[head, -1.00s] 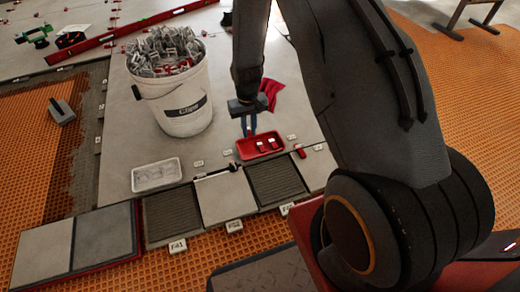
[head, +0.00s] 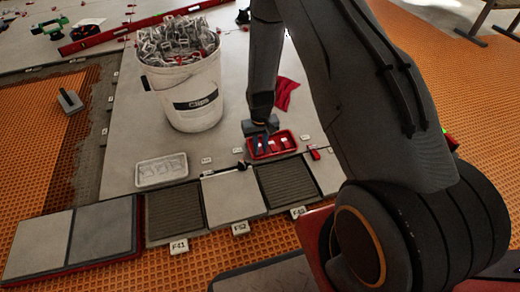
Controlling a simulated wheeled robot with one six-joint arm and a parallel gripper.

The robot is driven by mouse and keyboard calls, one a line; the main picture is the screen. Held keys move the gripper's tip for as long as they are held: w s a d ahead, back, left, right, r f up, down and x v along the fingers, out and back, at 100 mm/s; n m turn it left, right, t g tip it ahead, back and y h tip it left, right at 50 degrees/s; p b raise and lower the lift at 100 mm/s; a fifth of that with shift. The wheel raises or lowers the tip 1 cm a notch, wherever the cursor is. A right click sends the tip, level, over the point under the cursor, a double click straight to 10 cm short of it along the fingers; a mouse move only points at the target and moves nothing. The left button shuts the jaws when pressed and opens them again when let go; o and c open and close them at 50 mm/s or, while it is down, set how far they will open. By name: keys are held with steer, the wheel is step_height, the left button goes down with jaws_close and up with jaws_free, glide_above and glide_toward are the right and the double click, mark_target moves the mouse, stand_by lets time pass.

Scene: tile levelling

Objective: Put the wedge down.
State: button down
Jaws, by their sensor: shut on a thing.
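My gripper (head: 261,142) points down over the left part of a small red tray (head: 273,156) on the pale slab. It is shut on a wedge; the held wedge is small and mostly hidden by the fingers, so I cannot tell whether it touches the tray floor. Small red wedges (head: 286,143) lie in the tray to the right of the fingers. Another red wedge (head: 314,153) lies outside the tray, to its right.
A white bucket of clips (head: 190,105) stands left of my gripper. A red cloth (head: 286,92) lies behind the gripper. Tiles (head: 232,198) with number tags line the slab's front edge.

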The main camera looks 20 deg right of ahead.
steer(key=shift+f, duration=0.1)
steer(key=c, duration=1.7)
jaws_free()
steer(key=shift+o, duration=0.2)
